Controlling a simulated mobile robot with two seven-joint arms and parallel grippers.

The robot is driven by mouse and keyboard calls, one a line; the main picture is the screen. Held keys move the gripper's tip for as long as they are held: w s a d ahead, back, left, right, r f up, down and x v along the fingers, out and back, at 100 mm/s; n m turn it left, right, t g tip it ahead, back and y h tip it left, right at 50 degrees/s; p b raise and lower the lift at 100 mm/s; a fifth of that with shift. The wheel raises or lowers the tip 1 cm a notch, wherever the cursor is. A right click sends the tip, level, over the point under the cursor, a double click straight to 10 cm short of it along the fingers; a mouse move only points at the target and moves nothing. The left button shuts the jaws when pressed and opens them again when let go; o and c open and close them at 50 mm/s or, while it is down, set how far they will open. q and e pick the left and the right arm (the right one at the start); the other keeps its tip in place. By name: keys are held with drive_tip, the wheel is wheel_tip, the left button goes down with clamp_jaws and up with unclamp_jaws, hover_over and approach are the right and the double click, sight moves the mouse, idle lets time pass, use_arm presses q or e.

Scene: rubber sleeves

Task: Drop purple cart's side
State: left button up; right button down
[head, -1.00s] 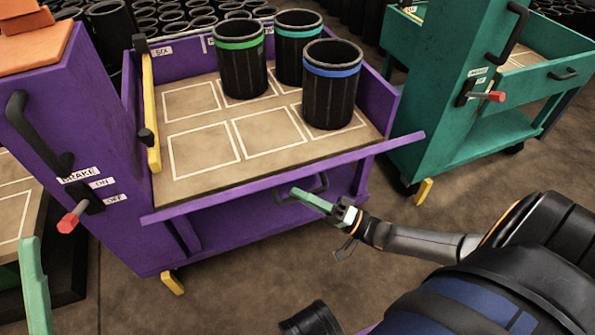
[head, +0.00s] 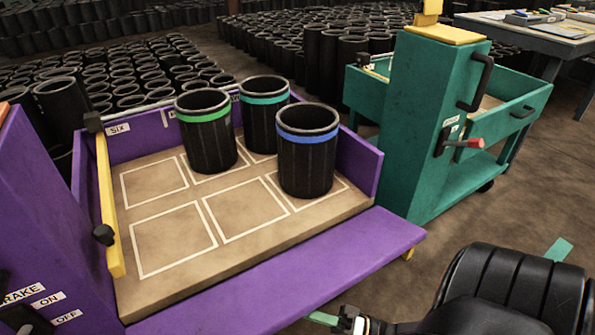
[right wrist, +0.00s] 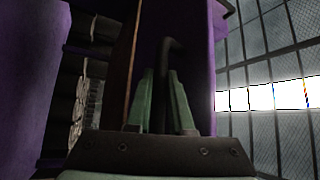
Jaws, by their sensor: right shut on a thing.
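The purple cart (head: 139,149) fills the left and middle of the head view. Its front side panel (head: 310,262) is tipped outward from the tan deck (head: 260,230), its broad inner face showing; its exact angle is unclear. My right gripper (head: 323,318) is at the bottom edge of the head view, below the panel's outer edge and partly cut off. In the right wrist view, its two green fingers (right wrist: 163,82) are shut on the black handle (right wrist: 166,55) of the panel. My left gripper is not in view.
Three black sleeves, with green (head: 206,130), teal (head: 262,115) and blue (head: 307,150) bands, stand at the deck's back and right. A teal cart (head: 428,120) with a red-tipped lever stands to the right. Many black sleeves fill the background.

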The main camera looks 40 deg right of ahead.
idle(0.4)
drive_tip(key=c, duration=0.8)
unclamp_jaws()
drive_tip(key=b+v, duration=0.1)
drive_tip(key=v, duration=1.1)
drive_tip(key=shift+s+d+f, duration=0.15)
drive_tip(key=shift+d+f, duration=0.05)
drive_tip(key=shift+c, duration=0.2)
